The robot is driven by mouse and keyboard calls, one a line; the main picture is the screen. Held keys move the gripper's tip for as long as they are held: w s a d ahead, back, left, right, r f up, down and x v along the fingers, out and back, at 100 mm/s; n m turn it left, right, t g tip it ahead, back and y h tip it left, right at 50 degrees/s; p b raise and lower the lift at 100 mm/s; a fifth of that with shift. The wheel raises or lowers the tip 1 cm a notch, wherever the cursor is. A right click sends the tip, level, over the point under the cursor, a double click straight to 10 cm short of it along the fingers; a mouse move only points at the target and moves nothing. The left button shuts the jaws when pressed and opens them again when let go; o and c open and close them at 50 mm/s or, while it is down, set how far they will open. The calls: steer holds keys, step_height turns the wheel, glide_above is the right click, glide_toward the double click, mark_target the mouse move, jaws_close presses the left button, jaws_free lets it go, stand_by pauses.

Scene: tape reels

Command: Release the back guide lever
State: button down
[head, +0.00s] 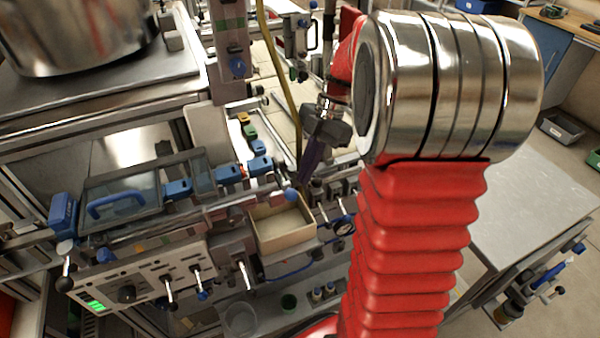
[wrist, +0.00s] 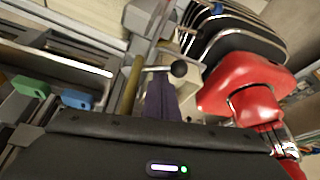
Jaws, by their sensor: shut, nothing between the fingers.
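My gripper (head: 304,182) shows in the head view as narrow dark purple fingers pointing down, shut and empty, just above the machine's rail. In the wrist view the purple fingers (wrist: 163,98) show beyond my dark gripper body. A metal lever with a black ball knob (wrist: 179,68) appears close to the fingertips there; I cannot tell if they touch. In the head view a blue ball knob (head: 291,194) lies right by the fingertips. I cannot tell for sure which lever is the back guide lever.
A beige open box (head: 283,229) sits just below the fingers. A front panel (head: 141,281) with chrome toggle levers is at lower left. Blue clamps (head: 178,188) line the rail to the left. A yellow hose (head: 270,45) hangs behind. A grey table (head: 535,205) stands at right.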

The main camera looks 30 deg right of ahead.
steer(key=shift+d, duration=0.3)
steer(key=shift+r, duration=0.1)
stand_by(0.3)
steer(key=w+v, duration=0.1)
steer(key=v, duration=0.8)
steer(key=shift+r, duration=0.3)
steer(key=shift+s, duration=0.1)
